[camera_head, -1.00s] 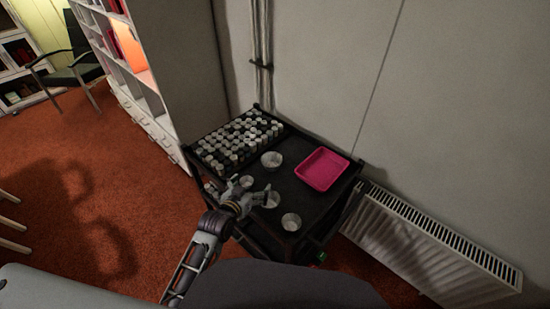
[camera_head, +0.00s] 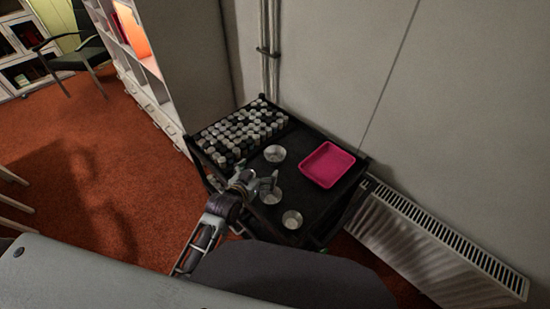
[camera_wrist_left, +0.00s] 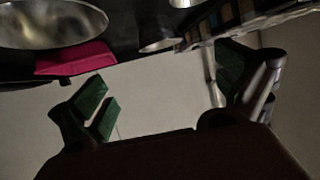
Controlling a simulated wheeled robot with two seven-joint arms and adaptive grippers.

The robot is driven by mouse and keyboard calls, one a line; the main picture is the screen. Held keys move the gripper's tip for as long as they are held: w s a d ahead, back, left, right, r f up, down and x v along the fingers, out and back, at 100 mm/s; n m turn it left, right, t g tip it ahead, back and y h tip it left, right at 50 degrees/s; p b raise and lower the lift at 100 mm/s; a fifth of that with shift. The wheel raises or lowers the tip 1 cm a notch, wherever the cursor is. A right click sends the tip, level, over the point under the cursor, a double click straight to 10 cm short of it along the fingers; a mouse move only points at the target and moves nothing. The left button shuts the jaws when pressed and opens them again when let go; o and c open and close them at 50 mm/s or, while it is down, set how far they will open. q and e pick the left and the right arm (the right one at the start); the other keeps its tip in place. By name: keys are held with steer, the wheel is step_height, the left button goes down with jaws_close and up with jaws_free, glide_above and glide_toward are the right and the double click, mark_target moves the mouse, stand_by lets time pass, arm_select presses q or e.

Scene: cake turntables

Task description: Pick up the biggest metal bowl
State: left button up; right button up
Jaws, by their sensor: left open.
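Several metal bowls stand on a dark trolley top (camera_head: 300,178). One bowl (camera_head: 274,153) is at the back, one (camera_head: 271,197) is in the middle, and one (camera_head: 292,219) is near the front edge. They look close in size from here; I cannot tell which is biggest. My left gripper (camera_head: 266,184) is open and empty, by the middle bowl and partly covering it. In the left wrist view the open fingers (camera_wrist_left: 165,90) have green pads, and a bowl (camera_wrist_left: 48,24) looms large at top left, outside the fingers. My right gripper is out of view.
A pink tray (camera_head: 327,165) lies on the trolley's right side. Many small jars (camera_head: 240,132) fill its back left. A wall stands behind, a radiator (camera_head: 440,235) to the right, and a white shelf (camera_head: 150,90) to the left. Red carpet is open at left.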

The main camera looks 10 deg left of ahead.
arm_select(q)
steer(key=shift+x, duration=1.45)
steer(key=shift+b+x, duration=0.3)
steer(key=shift+x, duration=2.5)
